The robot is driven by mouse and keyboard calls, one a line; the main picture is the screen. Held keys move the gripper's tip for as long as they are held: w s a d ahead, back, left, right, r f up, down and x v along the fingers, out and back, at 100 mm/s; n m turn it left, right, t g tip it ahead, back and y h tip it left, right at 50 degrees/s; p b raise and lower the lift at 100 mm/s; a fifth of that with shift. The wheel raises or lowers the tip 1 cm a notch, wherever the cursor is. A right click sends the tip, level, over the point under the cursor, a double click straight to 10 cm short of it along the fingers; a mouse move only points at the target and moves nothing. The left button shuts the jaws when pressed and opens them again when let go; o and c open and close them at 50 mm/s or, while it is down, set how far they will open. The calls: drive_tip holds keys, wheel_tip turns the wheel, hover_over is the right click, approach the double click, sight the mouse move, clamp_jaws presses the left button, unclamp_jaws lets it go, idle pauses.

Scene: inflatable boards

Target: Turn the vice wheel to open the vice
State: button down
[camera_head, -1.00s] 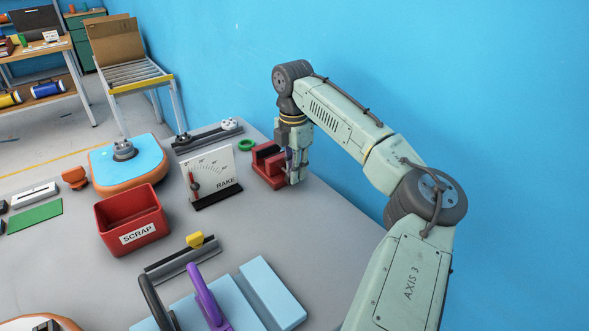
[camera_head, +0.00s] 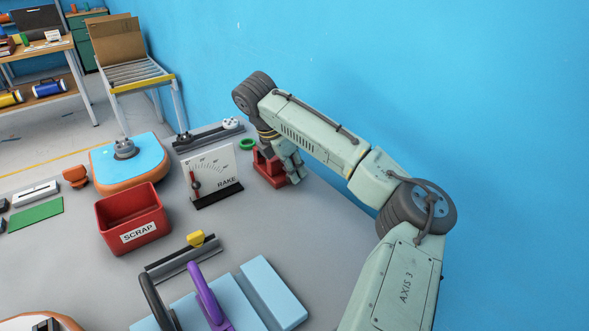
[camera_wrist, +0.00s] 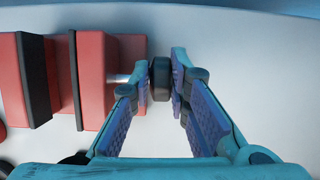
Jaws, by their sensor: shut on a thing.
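The red vice (camera_head: 266,172) stands on the grey table near the blue wall, partly hidden by my arm in the head view. In the wrist view the vice (camera_wrist: 97,75) fills the left side. Its two dark jaw faces stand apart, with red body showing between them. A short metal rod runs from the red block on the right to the dark vice wheel (camera_wrist: 160,78). My gripper (camera_wrist: 155,84) is shut on the wheel, with one finger on either side. In the head view my gripper (camera_head: 292,171) is tilted beside the vice, and the wheel is hidden.
The RAKE gauge (camera_head: 209,172) stands close left of the vice. A green ring (camera_head: 247,144) lies behind it, near a dark rail (camera_head: 207,138). The red SCRAP bin (camera_head: 132,219) is farther left. The blue wall (camera_head: 400,90) is close behind my arm. Table in front of the vice is clear.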

drive_tip(key=t+h, duration=0.1)
drive_tip(key=t+h+p, duration=0.1)
drive_tip(key=h, duration=0.1)
drive_tip(key=shift+s+a+r, duration=0.1)
drive_tip(key=shift+s+a, duration=0.1)
drive_tip(key=shift+a, duration=0.1)
drive_tip(key=shift+s+a+t+h+p, duration=0.1)
drive_tip(key=shift+t+h+p, duration=0.2)
drive_tip(key=shift+t+h, duration=0.25)
drive_tip(key=shift+s+a+t+h+p, duration=0.1)
drive_tip(key=shift+t+h+p, duration=0.2)
drive_tip(key=shift+t+h, duration=0.25)
drive_tip(key=h, duration=0.1)
drive_tip(key=t+h, duration=0.1)
drive_tip(key=shift+a+f+t+h, duration=0.2)
drive_tip(key=shift+f+t+h, duration=0.1)
drive_tip(key=shift+f+h, duration=0.1)
drive_tip(key=shift+s+f+t+h+b, duration=0.1)
drive_tip(key=shift+f+t+h+b, duration=0.1)
drive_tip(key=shift+t+h+b, duration=0.65)
drive_tip(key=shift+h+p, duration=0.3)
drive_tip(key=shift+h, duration=0.05)
drive_tip(key=c, duration=1.8)
unclamp_jaws()
drive_tip(key=shift+f, duration=0.1)
